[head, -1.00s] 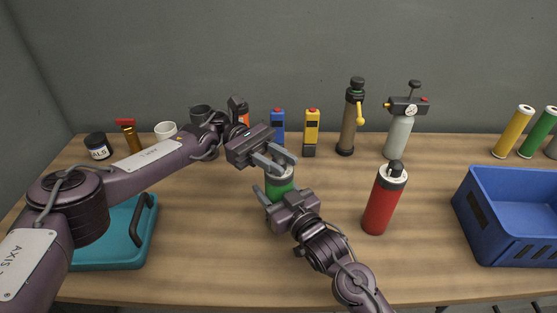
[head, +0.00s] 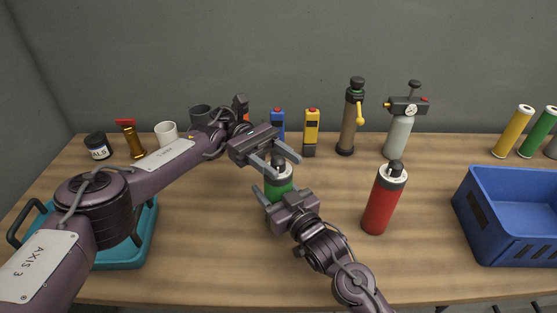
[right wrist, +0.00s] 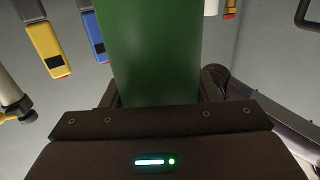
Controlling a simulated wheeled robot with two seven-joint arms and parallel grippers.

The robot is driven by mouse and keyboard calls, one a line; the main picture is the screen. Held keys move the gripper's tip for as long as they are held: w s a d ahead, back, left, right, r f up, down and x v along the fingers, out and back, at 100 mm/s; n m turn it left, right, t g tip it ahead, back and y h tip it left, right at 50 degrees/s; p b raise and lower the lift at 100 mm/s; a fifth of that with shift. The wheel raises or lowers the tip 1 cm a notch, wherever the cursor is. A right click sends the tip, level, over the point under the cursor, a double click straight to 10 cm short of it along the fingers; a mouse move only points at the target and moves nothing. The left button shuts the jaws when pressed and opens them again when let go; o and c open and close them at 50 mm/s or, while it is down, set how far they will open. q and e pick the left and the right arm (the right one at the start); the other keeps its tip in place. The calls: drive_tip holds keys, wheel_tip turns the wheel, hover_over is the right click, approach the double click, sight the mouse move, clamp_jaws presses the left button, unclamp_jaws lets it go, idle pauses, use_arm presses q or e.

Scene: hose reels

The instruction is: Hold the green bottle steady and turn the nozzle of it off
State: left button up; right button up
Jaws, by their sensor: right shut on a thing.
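The green bottle (head: 281,183) stands upright near the middle of the table, with a pale collar and a dark nozzle (head: 279,163) on top. My right gripper (head: 275,193) is shut on the bottle's body from the front. In the right wrist view the green body (right wrist: 148,50) rises between the jaws. My left gripper (head: 279,160) is above and around the bottle's top, its two fingers spread apart with the nozzle between them. From this angle I see gaps beside the nozzle. The bottle's lower part is hidden by my right gripper.
A red bottle (head: 384,200) stands to the right, and a blue crate (head: 510,215) lies farther right. Blue (head: 278,125) and yellow (head: 311,132) devices, a brown pump (head: 350,120) and a grey bottle (head: 398,135) stand behind. A teal tray (head: 125,255) is partly under my left arm.

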sight(278, 158)
use_arm(q)
wheel_tip(278, 158, up, 10)
idle(0.7)
drive_tip(key=s+a+f+n+t+h, duration=0.3)
drive_tip(key=a+f+n+t+h, duration=0.2)
drive_tip(key=a+f+n+t, duration=0.9)
drive_tip(key=w+d+r+t, duration=0.1)
drive_tip(key=d, duration=0.3)
drive_tip(key=w+d+r+m+t, duration=0.1)
drive_tip(key=d+r, duration=0.1)
drive_tip(key=d, duration=0.3)
drive_tip(key=w+d+r+m+t, duration=0.1)
drive_tip(key=d, duration=0.4)
drive_tip(key=shift+r, duration=0.3)
